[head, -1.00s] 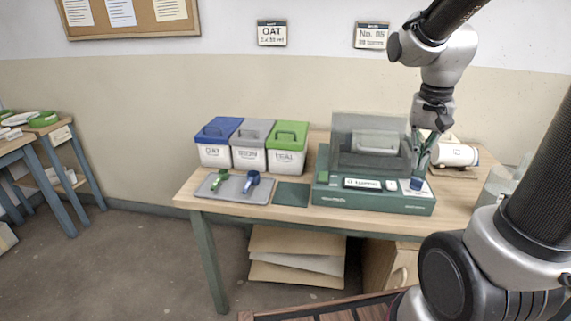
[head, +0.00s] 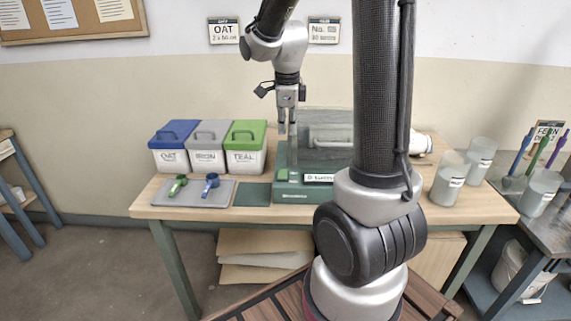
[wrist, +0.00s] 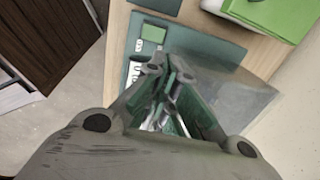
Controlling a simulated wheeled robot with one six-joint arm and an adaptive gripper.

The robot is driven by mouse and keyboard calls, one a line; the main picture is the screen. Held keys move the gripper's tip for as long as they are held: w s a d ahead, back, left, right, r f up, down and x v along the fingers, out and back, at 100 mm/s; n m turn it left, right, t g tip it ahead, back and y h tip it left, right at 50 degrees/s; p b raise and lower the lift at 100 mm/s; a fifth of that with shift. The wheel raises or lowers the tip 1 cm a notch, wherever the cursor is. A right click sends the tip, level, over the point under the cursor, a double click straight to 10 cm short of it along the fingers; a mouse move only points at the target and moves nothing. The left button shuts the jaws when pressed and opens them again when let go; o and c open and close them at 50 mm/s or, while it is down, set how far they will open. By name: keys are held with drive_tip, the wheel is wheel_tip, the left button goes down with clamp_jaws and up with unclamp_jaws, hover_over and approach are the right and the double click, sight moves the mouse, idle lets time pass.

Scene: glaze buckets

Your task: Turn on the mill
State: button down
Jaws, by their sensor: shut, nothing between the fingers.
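The mill (head: 292,194) is a dark green machine on the wooden table, with a grey see-through hood over its top. A green button (wrist: 153,33) shows on its panel in the wrist view, beside a white display (wrist: 135,68). The display also shows in the head view (head: 319,178). My gripper (head: 287,131) points down above the left end of the mill. It is shut and empty, its fingertips (wrist: 165,68) appearing close to the panel in the wrist view. I cannot tell whether they touch anything. My arm hides the mill's right end in the head view.
Blue, grey and green-lidded buckets (head: 245,160) stand left of the mill. In front lie a grey tray (head: 160,199) with green and blue scoops and a dark green mat (head: 252,194). Translucent containers (head: 447,185) stand on the right.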

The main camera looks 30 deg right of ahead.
hover_over(288, 175)
drive_tip(key=f, duration=1.2)
drive_tip(key=shift+s+a+f, duration=0.2)
drive_tip(key=shift+f, duration=0.1)
drive_tip(key=shift+w+d+f, duration=0.1)
drive_tip(key=shift+f, duration=0.5)
